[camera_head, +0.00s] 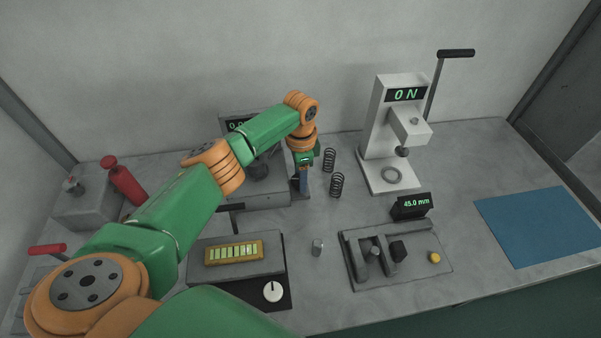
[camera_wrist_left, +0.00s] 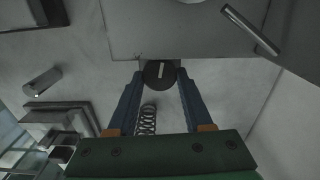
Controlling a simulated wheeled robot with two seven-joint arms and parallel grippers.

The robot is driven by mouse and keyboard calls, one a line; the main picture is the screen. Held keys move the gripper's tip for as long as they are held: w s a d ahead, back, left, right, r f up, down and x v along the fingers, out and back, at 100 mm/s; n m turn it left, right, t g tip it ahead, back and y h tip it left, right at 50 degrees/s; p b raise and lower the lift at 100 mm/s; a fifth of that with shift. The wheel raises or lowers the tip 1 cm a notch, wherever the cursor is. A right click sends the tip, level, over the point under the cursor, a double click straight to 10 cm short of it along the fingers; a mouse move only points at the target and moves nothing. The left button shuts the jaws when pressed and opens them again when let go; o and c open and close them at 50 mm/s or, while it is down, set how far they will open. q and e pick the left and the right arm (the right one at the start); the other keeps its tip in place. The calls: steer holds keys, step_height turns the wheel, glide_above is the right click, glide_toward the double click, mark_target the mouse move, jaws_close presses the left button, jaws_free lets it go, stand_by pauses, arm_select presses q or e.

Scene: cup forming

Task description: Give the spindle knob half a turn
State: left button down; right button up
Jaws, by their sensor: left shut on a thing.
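The spindle knob (camera_wrist_left: 159,73) is a dark round knob with a pale line mark, on the edge of a grey machine body (camera_wrist_left: 185,30) in the left wrist view. My left gripper (camera_wrist_left: 159,80) has its two blue fingers on either side of the knob and is shut on it. The pale line stands nearly upright in that view. In the head view my left gripper (camera_head: 303,182) points down at the right side of the grey machine (camera_head: 268,200). My arm hides much of that machine and its display, and the knob is hidden there. My right gripper is not in view.
Two dark springs (camera_head: 337,185) stand close to the right of my left gripper. A white press (camera_head: 385,130) reads 0 N behind a 45.0 mm display (camera_head: 411,206). A small metal cylinder (camera_head: 317,248), a grey fixture (camera_head: 350,262) and a blue mat (camera_head: 540,225) occupy the front and right.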

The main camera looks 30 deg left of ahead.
arm_select(q)
steer(key=n+p, duration=0.1)
steer(key=n, duration=0.2)
steer(key=shift+r+p, duration=0.1)
steer(key=shift+p, duration=0.3)
steer(key=shift+w+a+n+p, duration=0.1)
steer(key=shift+n+p, duration=0.45)
steer(key=shift+n, duration=1.05)
steer(key=shift+c, duration=1.5)
jaws_free()
